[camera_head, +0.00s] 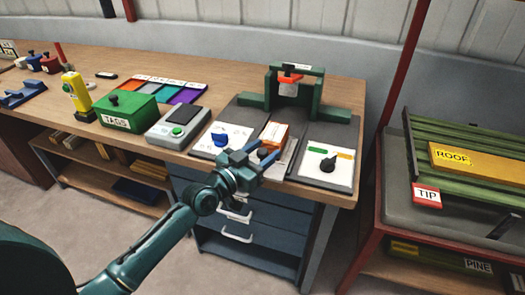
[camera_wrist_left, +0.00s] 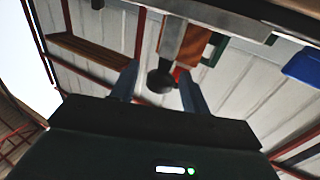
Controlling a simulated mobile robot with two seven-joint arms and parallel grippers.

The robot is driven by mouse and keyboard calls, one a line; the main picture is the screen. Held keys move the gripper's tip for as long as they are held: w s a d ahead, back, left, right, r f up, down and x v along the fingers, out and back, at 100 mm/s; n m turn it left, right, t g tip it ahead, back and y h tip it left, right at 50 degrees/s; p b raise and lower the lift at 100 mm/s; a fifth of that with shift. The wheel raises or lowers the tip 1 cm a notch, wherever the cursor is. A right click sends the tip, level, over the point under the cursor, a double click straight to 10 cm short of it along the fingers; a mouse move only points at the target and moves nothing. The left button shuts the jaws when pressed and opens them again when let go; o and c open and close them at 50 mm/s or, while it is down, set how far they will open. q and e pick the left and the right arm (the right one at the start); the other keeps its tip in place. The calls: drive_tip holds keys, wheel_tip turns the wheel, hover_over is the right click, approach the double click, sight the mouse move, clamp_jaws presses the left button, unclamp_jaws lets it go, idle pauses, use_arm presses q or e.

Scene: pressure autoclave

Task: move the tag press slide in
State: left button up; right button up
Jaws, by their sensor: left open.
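The tag press (camera_head: 317,80) is a green frame on a dark grey base at the right end of the workbench. Its slide (camera_head: 273,136) carries an orange block and lies in front of the frame on a light track, drawn out toward the bench's front edge. My left gripper (camera_head: 262,155) is at the slide's front end, open. In the left wrist view a dark round knob (camera_wrist_left: 160,80) shows between the two spread fingers, below the orange-brown block (camera_wrist_left: 197,42). I cannot tell whether a finger touches the knob. The gripper partly hides the slide's front. My right gripper is out of view.
A panel with a blue knob (camera_head: 220,140) is left of the slide; a panel with a black dial (camera_head: 328,164) is right. A grey device (camera_head: 178,128) and a green TAGS box (camera_head: 127,111) stand farther left. A red-framed rack (camera_head: 395,215) stands at right.

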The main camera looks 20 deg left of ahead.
use_arm(q)
clamp_jaws()
idle(0.6)
drive_tip(key=shift+w, duration=0.1)
